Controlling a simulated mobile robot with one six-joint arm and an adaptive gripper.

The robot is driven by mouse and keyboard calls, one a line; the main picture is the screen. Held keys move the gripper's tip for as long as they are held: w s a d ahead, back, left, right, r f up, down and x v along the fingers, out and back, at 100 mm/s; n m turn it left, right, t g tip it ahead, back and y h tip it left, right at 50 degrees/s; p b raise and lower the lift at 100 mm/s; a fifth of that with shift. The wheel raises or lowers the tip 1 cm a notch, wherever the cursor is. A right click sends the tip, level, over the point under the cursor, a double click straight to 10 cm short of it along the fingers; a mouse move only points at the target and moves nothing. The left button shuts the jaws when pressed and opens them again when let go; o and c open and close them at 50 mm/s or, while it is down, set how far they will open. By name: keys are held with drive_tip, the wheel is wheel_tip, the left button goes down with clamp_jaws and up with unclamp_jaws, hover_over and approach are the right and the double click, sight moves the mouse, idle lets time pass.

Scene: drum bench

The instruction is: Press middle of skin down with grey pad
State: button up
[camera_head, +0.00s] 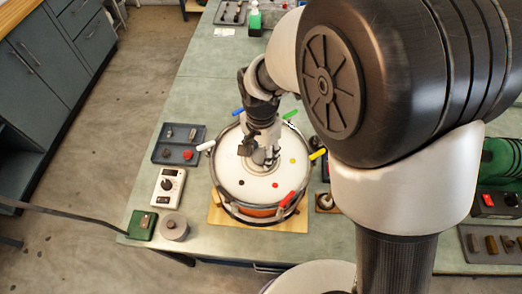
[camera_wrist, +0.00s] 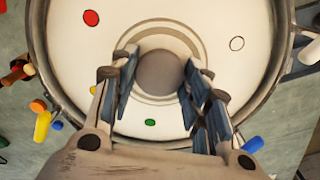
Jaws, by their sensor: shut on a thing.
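The drum (camera_head: 226,207) stands on a wooden board with its white skin (camera_head: 232,177) facing up. The skin also fills much of the wrist view (camera_wrist: 88,62), with coloured dots near its edge. My gripper (camera_wrist: 161,72) points down over the middle of the skin. Its two fingers are shut on a round grey pad (camera_wrist: 160,73), which sits between the fingertips. Pale rings surround the pad in the wrist view. In the head view my gripper (camera_head: 262,156) hides the pad and the skin's middle. I cannot tell whether the pad touches the skin.
Coloured handles, such as red (camera_head: 285,199), yellow (camera_head: 318,154) and green (camera_head: 290,115), stick out around the rim. Left of the drum are a dark tray (camera_head: 172,156), a white meter (camera_head: 160,196) and a grey cylinder (camera_head: 174,230). Bench behind the drum is partly clear.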

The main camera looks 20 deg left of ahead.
drive_tip(key=shift+f, duration=0.1)
idle(0.4)
drive_tip(key=shift+s, duration=0.1)
wheel_tip(320, 180, up, 6)
drive_tip(key=p, duration=0.4)
drive_tip(key=shift+f, duration=0.15)
drive_tip(key=shift+r+p, duration=0.2)
drive_tip(key=shift+p, duration=0.15)
drive_tip(key=shift+r, duration=0.1)
